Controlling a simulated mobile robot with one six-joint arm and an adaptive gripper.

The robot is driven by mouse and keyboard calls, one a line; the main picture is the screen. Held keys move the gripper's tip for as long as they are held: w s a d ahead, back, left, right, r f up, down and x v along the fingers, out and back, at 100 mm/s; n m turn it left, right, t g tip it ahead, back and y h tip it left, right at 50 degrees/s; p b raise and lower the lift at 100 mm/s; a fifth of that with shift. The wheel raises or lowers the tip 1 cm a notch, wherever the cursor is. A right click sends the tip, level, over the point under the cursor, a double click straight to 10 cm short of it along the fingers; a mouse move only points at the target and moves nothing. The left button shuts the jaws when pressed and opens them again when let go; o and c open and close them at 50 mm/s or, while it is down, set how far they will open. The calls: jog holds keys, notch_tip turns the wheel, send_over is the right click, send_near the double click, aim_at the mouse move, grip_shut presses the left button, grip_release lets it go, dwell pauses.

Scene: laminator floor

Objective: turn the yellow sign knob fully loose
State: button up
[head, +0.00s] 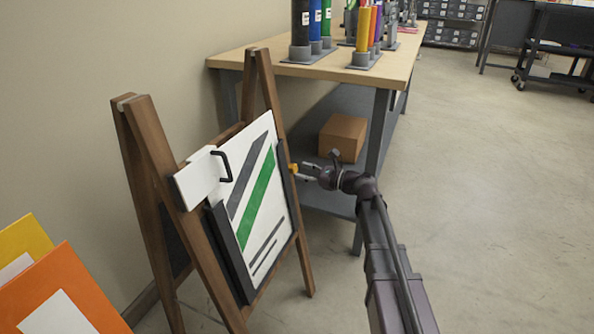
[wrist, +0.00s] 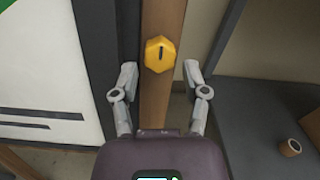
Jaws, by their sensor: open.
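The yellow sign knob (wrist: 159,55) sits on the wooden leg (wrist: 164,100) of the easel sign. It is faceted, with a dark slot standing nearly upright on its face. In the head view the knob (head: 293,168) shows small at the right edge of the sign board (head: 262,200). My gripper (wrist: 160,75) is open, with one finger on each side of the leg, just below the knob in the wrist view. No finger visibly touches the knob. In the head view my gripper (head: 305,171) is close to the knob, from the right.
A workbench (head: 300,62) with coloured rolls stands behind the sign; a cardboard box (head: 343,137) is on its lower shelf. A dark surface (wrist: 262,115) with a small brown roll (wrist: 291,147) lies right in the wrist view. Orange and yellow panels (head: 65,285) stand front left.

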jog(key=shift+x, duration=1.1)
grip_shut()
